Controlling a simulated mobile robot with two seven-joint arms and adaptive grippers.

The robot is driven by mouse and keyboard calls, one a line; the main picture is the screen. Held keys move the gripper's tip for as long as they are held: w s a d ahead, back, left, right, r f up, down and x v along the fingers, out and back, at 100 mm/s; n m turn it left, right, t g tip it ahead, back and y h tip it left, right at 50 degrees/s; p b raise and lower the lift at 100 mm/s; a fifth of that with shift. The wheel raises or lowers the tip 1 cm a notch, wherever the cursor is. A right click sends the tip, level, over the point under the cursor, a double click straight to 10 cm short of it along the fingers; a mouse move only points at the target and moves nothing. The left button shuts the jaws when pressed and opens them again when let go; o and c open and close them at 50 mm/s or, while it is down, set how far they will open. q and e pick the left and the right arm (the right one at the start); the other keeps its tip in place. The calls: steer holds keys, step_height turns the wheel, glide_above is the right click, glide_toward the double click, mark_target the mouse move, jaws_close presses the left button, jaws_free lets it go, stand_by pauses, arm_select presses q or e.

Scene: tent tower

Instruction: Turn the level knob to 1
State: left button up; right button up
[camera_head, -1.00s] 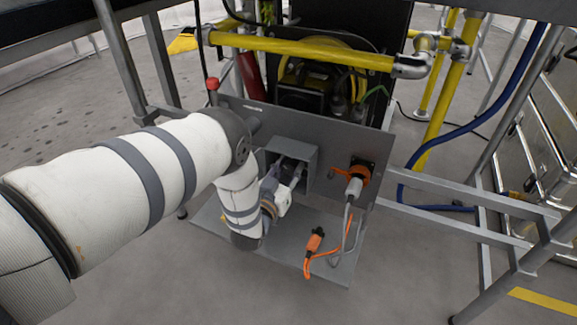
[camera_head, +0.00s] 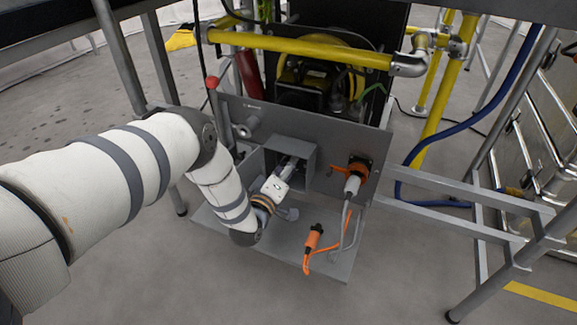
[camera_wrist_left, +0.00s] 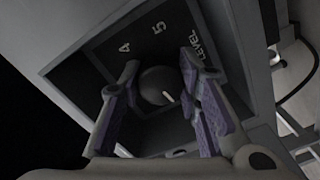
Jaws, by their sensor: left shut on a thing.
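The level knob (camera_wrist_left: 163,86) is a dark round dial with a short white mark, inside a recessed grey box (camera_head: 306,152). The white mark points to the lower right of the left wrist view. The white digits 4 and 5 and the word LEVEL show on the panel; the digit 1 is not seen. My left gripper (camera_wrist_left: 160,74) has its purple-padded fingers on both sides of the knob, shut on it. In the head view the left gripper (camera_head: 289,166) reaches into the box, and the knob is hidden there. My right gripper is not in view.
A loose orange connector (camera_head: 314,238) stands on the grey base plate (camera_head: 330,268). A red-topped post (camera_head: 212,83) rises at the left, and a yellow pipe (camera_head: 300,47) crosses behind.

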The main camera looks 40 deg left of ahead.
arm_select(q)
steer(key=shift+n, duration=1.9)
steer(key=o, duration=1.1)
steer(key=shift+o, duration=0.2)
steer(key=v, duration=1.2)
steer(key=shift+f, duration=0.1)
